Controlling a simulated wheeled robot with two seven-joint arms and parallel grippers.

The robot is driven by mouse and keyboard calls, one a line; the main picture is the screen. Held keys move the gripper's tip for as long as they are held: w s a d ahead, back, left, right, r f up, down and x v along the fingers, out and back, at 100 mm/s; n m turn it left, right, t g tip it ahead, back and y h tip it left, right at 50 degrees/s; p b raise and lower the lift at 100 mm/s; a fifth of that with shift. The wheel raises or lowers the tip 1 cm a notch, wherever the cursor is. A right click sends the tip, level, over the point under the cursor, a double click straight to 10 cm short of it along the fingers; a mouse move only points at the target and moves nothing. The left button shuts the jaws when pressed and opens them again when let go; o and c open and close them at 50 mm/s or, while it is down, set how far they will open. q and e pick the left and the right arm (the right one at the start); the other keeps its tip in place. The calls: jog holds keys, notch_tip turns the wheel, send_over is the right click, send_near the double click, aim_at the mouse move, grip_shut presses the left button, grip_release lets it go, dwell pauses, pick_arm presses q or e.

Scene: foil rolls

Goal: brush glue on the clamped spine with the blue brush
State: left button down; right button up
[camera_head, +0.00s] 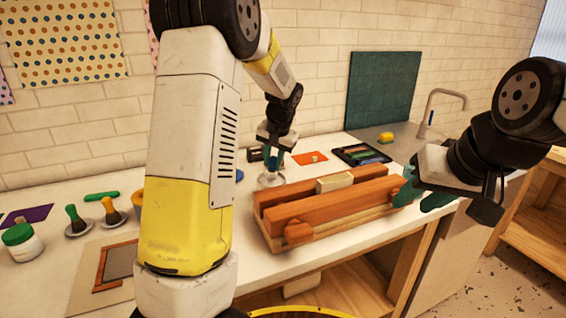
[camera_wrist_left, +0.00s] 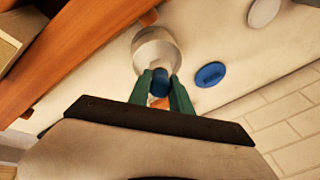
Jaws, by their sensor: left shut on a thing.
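My left gripper (camera_head: 272,158) is shut on the blue brush (camera_wrist_left: 160,82), whose blue handle end shows between the green fingers in the left wrist view. The brush is at a small round metallic dish (camera_head: 271,179), which also shows in the wrist view (camera_wrist_left: 155,48); the bristles are hidden, and I cannot tell whether they touch it. The orange wooden clamp (camera_head: 325,212) stands in front of the dish, with a pale book block (camera_head: 335,182) between its beams, spine up. My right gripper (camera_head: 424,196) is open and empty beside the clamp's right end.
A blue disc (camera_wrist_left: 210,75) lies beside the dish. Green (camera_head: 73,218) and orange (camera_head: 110,211) brushes stand in small dishes at left, near a green-lidded jar (camera_head: 21,242). A dark tray (camera_head: 362,154) and orange sheet (camera_head: 310,158) lie behind the clamp. My left arm hides part of the counter.

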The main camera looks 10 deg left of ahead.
pick_arm(q)
jog(key=shift+r, duration=2.85)
